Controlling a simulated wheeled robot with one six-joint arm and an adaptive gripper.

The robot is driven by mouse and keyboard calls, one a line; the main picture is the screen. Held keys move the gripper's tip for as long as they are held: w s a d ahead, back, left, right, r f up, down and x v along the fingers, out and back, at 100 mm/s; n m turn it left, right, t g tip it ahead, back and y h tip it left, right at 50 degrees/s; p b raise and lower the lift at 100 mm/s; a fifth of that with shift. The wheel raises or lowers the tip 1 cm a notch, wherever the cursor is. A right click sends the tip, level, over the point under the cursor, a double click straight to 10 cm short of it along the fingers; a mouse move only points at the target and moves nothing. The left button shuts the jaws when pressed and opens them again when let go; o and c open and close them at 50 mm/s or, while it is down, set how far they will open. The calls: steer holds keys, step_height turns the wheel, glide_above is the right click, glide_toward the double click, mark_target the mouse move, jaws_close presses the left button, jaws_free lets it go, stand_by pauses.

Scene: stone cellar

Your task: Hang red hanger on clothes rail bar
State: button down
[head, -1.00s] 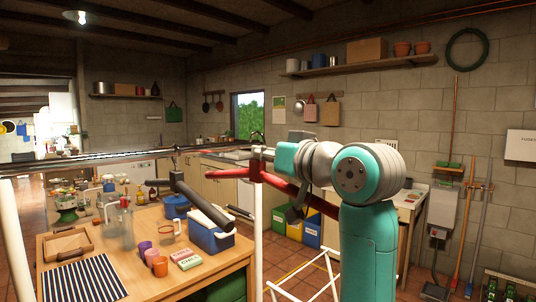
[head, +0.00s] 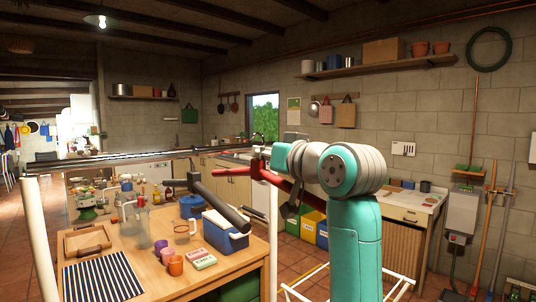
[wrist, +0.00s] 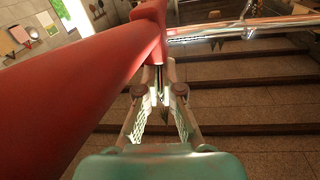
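The red hanger (head: 285,181) is in the middle of the head view, its red body slanting beside the right end of the rail. In the wrist view the hanger (wrist: 85,85) fills the left side, its thick arm running up to its centre piece. My gripper (wrist: 160,88) has its fingers closed together at the hanger's centre. The metal clothes rail bar (head: 130,162) runs across the head view on white posts. The bar (wrist: 245,27) also shows in the wrist view, at upper right, close to the hanger's centre. The hook is not clearly visible, nor whether it touches the bar.
A wooden table (head: 150,283) beyond the rail holds a striped mat (head: 103,279), cups, a jug and a blue cooler (head: 226,236). White posts (head: 40,240) stand at the rail's ends. A white frame (head: 318,283) is low at front right.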

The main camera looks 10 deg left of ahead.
mark_target(238, 150)
steer(key=shift+s+a+x, duration=0.15)
steer(key=shift+x, duration=1.25)
steer(key=shift+s+a+x, duration=0.1)
steer(key=shift+a+x, duration=0.05)
steer(key=shift+x, duration=1.25)
steer(key=shift+w+a+f, duration=0.25)
steer(key=shift+w+a, duration=0.05)
steer(key=shift+a, duration=0.1)
steer(key=shift+w+a+f, duration=0.35)
steer(key=shift+a+f, duration=0.25)
steer(key=shift+f, duration=0.2)
steer(key=shift+a+f, duration=0.1)
steer(key=shift+f, duration=0.05)
steer(key=c, duration=1.4)
jaws_free()
steer(key=shift+o, duration=0.8)
steer(key=shift+w+a+f, duration=0.15)
steer(key=shift+a, duration=0.1)
steer(key=shift+w+a+f, duration=0.2)
steer(key=shift+a, duration=0.05)
steer(key=shift+r, duration=0.15)
steer(key=shift+d+r, duration=0.15)
steer(key=shift+d, duration=0.05)
